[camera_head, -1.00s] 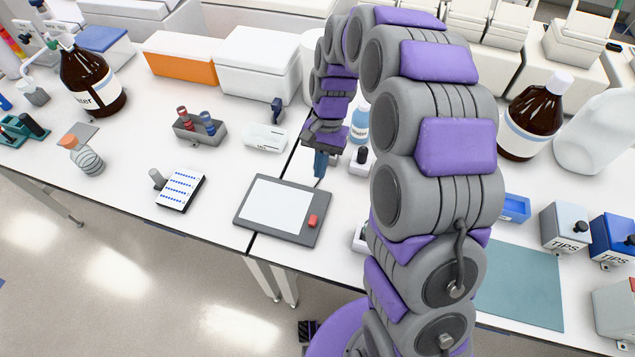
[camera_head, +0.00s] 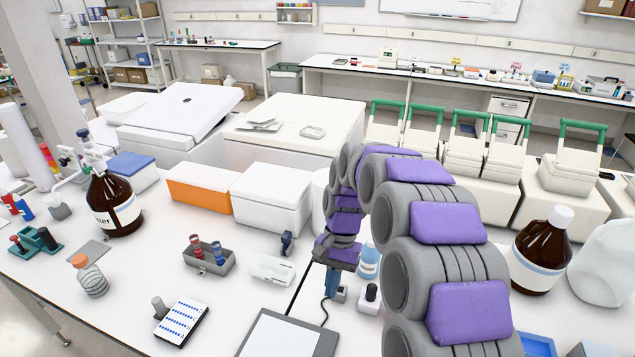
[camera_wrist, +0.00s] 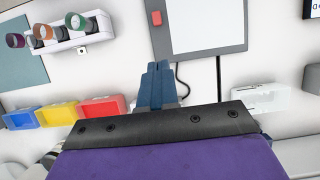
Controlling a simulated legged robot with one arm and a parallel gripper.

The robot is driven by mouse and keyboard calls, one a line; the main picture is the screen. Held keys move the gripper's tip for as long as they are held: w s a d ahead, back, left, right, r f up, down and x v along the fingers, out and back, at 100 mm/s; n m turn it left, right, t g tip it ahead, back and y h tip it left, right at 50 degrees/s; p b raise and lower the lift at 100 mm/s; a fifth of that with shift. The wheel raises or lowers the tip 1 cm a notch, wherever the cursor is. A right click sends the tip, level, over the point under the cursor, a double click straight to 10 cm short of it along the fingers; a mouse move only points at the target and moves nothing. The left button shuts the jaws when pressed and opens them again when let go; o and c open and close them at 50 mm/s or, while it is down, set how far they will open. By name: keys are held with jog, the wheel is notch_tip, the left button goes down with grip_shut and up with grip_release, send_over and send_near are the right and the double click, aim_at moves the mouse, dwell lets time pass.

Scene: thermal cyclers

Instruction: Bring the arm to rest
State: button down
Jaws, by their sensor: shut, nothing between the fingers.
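My grey and purple arm arches over the bench in the head view. My gripper (camera_head: 333,281) points down over the white bench, its blue fingers together and empty. In the wrist view my gripper (camera_wrist: 158,70) also shows shut, with nothing between the fingers. The fingertips sit near the edge of the grey pad with a white top (camera_wrist: 205,25). This pad (camera_head: 262,343) is cut off at the bottom of the head view. I cannot tell how high the fingertips are above the bench.
A brown bottle (camera_head: 542,252) and a white jug (camera_head: 603,262) stand to the right of my arm. A grey tube holder (camera_head: 208,262) and a white box (camera_head: 272,269) lie to the left. Thermal cyclers (camera_head: 474,165) stand behind. Coloured bins (camera_wrist: 100,107) show in the wrist view.

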jog(key=s+d+r+n+t, duration=0.15)
jog(key=s+r, duration=0.25)
jog(key=s, duration=0.4)
jog(key=s+d+r+n, duration=0.1)
jog(key=s+d+r, duration=0.2)
jog(key=s, duration=0.5)
jog(key=s+d+n+h, duration=0.1)
jog(key=s+d+n, duration=0.1)
jog(key=s, duration=1.3)
jog(key=shift+d+f+t+h, duration=0.35)
jog(key=shift+d+f, duration=0.1)
jog(key=shift+d, duration=0.4)
